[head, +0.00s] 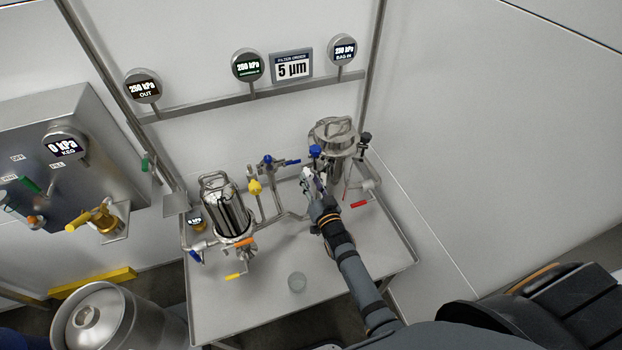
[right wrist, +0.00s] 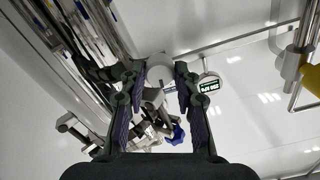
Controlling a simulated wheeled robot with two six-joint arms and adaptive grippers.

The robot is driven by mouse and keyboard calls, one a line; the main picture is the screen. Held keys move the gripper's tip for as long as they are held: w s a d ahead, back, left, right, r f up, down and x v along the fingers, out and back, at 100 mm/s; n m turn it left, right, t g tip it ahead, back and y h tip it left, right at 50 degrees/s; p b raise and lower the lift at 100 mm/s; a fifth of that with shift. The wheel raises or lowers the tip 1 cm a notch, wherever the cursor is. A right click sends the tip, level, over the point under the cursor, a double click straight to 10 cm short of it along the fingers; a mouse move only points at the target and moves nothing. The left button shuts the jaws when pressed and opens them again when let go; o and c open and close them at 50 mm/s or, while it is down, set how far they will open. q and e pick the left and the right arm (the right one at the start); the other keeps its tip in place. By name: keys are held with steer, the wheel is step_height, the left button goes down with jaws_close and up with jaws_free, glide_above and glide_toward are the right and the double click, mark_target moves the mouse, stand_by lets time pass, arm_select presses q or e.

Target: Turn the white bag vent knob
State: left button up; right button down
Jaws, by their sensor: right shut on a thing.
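My right gripper (head: 310,178) is at the front left side of the steel bag filter housing (head: 335,136) in the head view. In the right wrist view its two purple-padded fingers (right wrist: 160,78) stand a little apart, closed on a pale round knob (right wrist: 158,72) between their tips. This looks like the white bag vent knob. In the head view the knob is hidden by the fingers. How far it is turned cannot be told. My left gripper is not in view.
A blue knob (head: 315,151) sits just above my gripper, and a black knob (head: 365,138) and a red lever (head: 359,204) are to its right. A second filter housing (head: 228,208) stands left on the steel table.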

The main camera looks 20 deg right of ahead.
steer(key=m+p, duration=0.2)
steer(key=m, duration=0.1)
steer(key=shift+r, duration=0.2)
steer(key=shift+f+m+p, duration=0.15)
steer(key=shift+m+p, duration=1)
steer(key=shift+m, duration=1.45)
steer(key=c, duration=1.3)
jaws_free()
steer(key=shift+o, duration=0.2)
steer(key=s, duration=1.2)
steer(key=shift+d, duration=0.2)
